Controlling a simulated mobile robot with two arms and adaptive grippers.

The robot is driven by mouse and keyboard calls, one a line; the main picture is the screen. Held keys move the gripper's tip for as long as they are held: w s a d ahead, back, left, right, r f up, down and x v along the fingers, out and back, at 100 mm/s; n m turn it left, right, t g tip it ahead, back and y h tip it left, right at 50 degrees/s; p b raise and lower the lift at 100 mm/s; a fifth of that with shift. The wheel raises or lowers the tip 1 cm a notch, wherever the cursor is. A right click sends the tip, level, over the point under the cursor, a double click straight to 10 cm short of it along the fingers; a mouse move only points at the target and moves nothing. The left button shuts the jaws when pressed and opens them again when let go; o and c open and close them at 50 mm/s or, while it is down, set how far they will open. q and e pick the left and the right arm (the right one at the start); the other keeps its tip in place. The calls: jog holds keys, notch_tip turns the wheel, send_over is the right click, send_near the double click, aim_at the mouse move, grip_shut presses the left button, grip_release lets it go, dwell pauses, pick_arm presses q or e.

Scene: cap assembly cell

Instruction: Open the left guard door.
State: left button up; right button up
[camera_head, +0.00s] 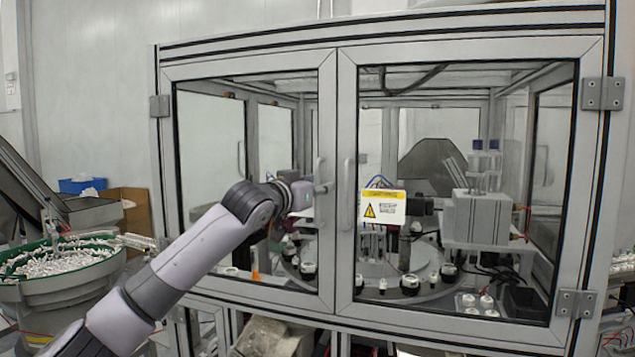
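The left guard door (327,110) is a grey metal frame with a clear pane. It stands shut, its free edge beside the right guard door (346,92). Its upright handle (319,168) is on the right side of its frame. My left arm comes in from the lower left, in front of the pane. My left gripper (323,188) is at the handle, its tip overlapping the handle's lower part. Whether the fingers are closed around it is too small to tell. My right gripper is not in view.
A yellow-and-white warning sign (382,207) is on the right door, beside its handle (348,180). Behind the panes is a round table (410,292) with several small parts. A green-rimmed bowl feeder (60,285) full of parts stands at the left. A cardboard box (133,212) is behind it.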

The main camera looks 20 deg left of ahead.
pick_arm(q)
jog(key=shift+c, duration=0.4)
grip_shut()
dwell(0.5)
